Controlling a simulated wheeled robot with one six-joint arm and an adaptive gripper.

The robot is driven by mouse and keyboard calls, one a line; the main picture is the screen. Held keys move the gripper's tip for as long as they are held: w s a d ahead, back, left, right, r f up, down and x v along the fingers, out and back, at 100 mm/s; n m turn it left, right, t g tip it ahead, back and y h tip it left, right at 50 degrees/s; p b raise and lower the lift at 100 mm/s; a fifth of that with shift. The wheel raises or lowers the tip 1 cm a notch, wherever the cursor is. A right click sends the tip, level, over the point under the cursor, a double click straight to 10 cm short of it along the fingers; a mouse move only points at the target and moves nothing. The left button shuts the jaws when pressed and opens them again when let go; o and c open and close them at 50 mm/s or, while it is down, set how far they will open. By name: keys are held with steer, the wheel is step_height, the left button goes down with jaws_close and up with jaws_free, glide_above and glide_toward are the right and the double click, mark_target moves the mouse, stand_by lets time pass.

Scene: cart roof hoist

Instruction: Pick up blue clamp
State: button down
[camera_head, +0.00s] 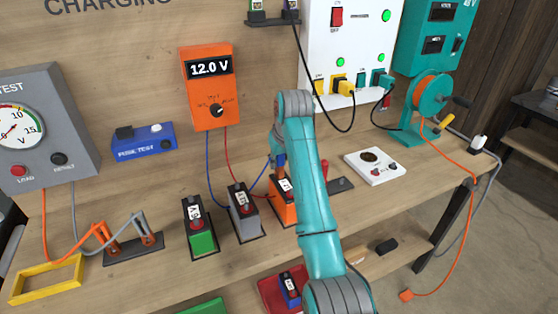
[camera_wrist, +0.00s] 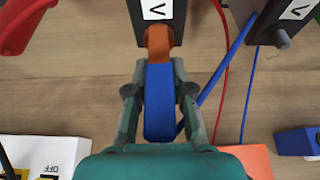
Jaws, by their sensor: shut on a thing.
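The blue clamp (camera_wrist: 159,108) lies between the two fingers of my gripper (camera_wrist: 155,85) in the wrist view, and the gripper is shut on its handle. Its copper-coloured jaw (camera_wrist: 158,42) points at the dark top of the orange battery (camera_wrist: 157,10) and overlaps it in the picture; I cannot tell whether it grips a terminal there. In the head view my arm hides most of my gripper (camera_head: 278,160), which is over the back of the orange battery (camera_head: 286,213). A blue wire runs from the clamp area to the orange meter (camera_head: 211,90).
A grey battery (camera_head: 243,220) and green battery (camera_head: 202,238) stand left of the orange one. A red clamp (camera_head: 324,170) sits on a dark holder (camera_head: 341,185) close to the right. A white device (camera_head: 376,167) lies farther right. Blue and red wires hang nearby.

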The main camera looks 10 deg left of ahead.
step_height(320, 180, up, 10)
stand_by(0.5)
stand_by(0.3)
